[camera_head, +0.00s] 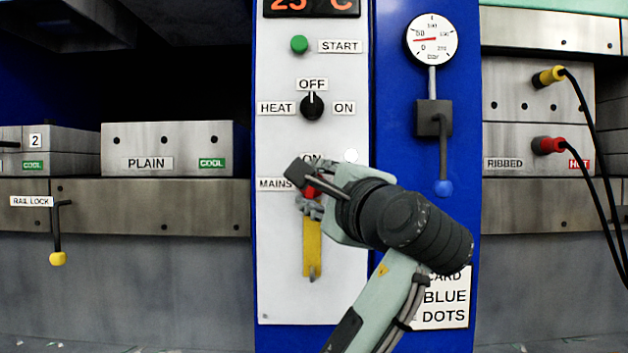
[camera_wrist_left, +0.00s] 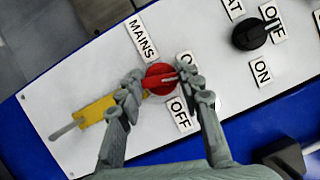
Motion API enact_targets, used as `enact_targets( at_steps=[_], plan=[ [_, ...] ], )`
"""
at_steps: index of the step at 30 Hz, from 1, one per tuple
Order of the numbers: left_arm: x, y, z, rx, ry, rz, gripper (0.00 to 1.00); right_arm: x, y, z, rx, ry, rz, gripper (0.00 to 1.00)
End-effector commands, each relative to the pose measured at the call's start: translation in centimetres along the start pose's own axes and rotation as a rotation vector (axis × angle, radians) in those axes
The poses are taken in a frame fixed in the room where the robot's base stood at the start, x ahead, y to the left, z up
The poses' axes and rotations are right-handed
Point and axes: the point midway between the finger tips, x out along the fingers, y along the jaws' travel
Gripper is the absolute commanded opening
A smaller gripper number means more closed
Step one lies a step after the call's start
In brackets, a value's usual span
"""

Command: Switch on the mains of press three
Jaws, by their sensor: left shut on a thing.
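The red mains knob (camera_wrist_left: 160,79) is a round rotary switch on the white control panel. The MAINS label (camera_wrist_left: 142,38) is beside it, and an OFF label (camera_wrist_left: 181,113) and a partly hidden label also sit by it. My left gripper (camera_wrist_left: 160,95) has its fingers on both sides of the knob and is shut on it. In the head view the gripper (camera_head: 310,195) covers most of the red knob (camera_head: 311,191). The ON label (camera_head: 312,158) is above it there. I cannot tell which way the knob points. My right gripper is not in view.
A yellow strip (camera_head: 312,245) runs down the panel below the knob. Above are the black heat knob (camera_head: 312,106), pointing up to OFF, and the green start button (camera_head: 299,44). A blue-tipped lever (camera_head: 443,186) hangs to the right, below a gauge (camera_head: 431,40).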

Motion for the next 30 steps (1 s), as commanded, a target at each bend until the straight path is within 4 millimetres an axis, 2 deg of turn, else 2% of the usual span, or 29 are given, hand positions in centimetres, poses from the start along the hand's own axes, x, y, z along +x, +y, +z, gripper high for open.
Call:
enact_targets(
  at_steps=[12,30],
  plan=[
    [0.0,-0.1,-0.1,-0.22,0.002,0.095,0.07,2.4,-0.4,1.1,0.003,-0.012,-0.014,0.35],
    [0.0,0.0,0.0,-0.27,0.0,0.115,0.07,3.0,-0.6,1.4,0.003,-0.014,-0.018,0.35]
  ],
)
